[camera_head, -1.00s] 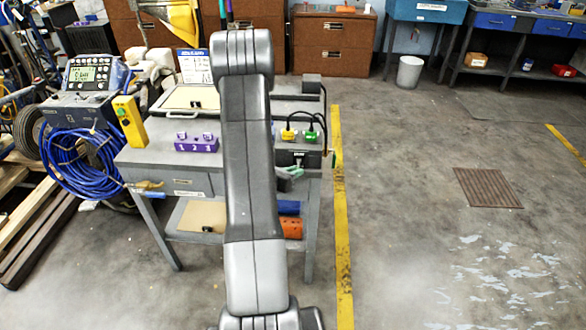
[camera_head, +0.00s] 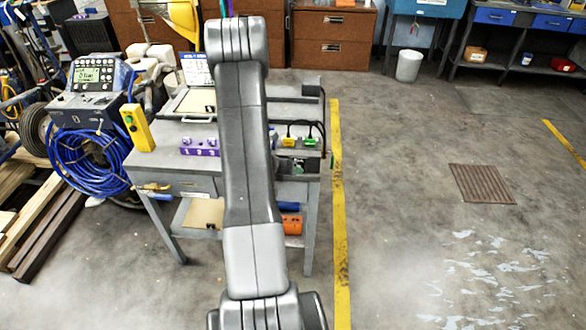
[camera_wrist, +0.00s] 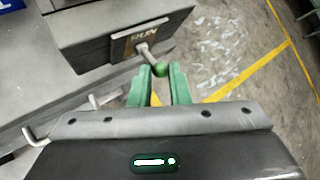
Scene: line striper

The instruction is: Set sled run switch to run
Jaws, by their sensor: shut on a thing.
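The sled run switch is a dark box (camera_wrist: 120,36) on the front of the grey bench, with a tan plate (camera_wrist: 131,38) marked RUN. Its metal lever (camera_wrist: 147,54) sticks out from the plate and ends in a green ball knob (camera_wrist: 161,69). My gripper (camera_wrist: 160,74) has its green fingers closed on either side of the knob, at their tips. In the head view my gripper (camera_head: 299,167) is small and partly hidden at the bench's right front corner. The other end of the plate's marking is not readable.
The grey bench (camera_head: 172,160) holds a purple numbered block (camera_head: 199,147), a yellow control box (camera_head: 137,128) and yellow and green connectors (camera_head: 298,142). Blue hose (camera_head: 90,165) hangs at the left. Floor right of the yellow line (camera_head: 340,230) is clear.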

